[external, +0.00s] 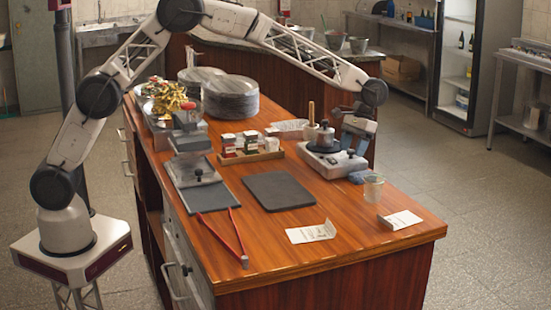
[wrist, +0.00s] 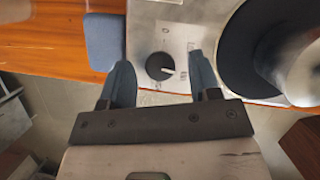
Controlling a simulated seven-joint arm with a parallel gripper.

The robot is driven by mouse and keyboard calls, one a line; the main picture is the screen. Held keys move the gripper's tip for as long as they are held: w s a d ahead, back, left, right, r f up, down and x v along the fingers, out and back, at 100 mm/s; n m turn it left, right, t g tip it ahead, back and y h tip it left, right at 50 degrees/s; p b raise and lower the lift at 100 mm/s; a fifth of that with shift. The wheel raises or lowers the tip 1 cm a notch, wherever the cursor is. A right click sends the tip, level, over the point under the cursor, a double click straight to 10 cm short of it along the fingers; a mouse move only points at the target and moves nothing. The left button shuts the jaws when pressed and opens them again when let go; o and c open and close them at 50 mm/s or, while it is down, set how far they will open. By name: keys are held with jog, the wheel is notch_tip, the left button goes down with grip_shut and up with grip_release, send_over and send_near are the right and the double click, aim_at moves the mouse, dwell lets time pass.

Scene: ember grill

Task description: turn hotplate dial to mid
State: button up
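The hotplate (external: 348,165) is a pale grey unit at the right side of the wooden counter. In the wrist view its panel (wrist: 176,28) carries a black round dial (wrist: 160,67) with a white pointer mark toward the right and slightly down. Faint printed marks surround the dial. My gripper (wrist: 161,62) is open, with one finger on each side of the dial and a visible gap to it. In the external view my gripper (external: 350,135) is over the hotplate's right side. I cannot tell its height above the panel. The dial is too small to read there.
A dark round plate (wrist: 240,45) with a blurred grey object over it lies right of the dial. A blue-grey block (wrist: 104,40) lies left of the panel. A glass jar (external: 373,187) and a folded card (external: 400,220) stand nearby. A dark board (external: 278,191) lies left.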

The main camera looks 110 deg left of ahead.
jog(key=c, duration=0.9)
jog(key=shift+w+m+g+y, duration=0.1)
jog(key=shift+m+g+y, duration=0.2)
jog(key=shift+m, duration=0.95)
jog(key=shift+m+g+y, duration=0.3)
jog(key=shift+m, duration=0.95)
jog(key=o, duration=0.9)
jog(key=shift+d, duration=0.1)
jog(key=shift+o, duration=0.2)
jog(key=shift+r, duration=0.1)
jog(key=v, duration=0.7)
jog(key=shift+w+r, duration=0.2)
jog(key=shift+r, duration=0.1)
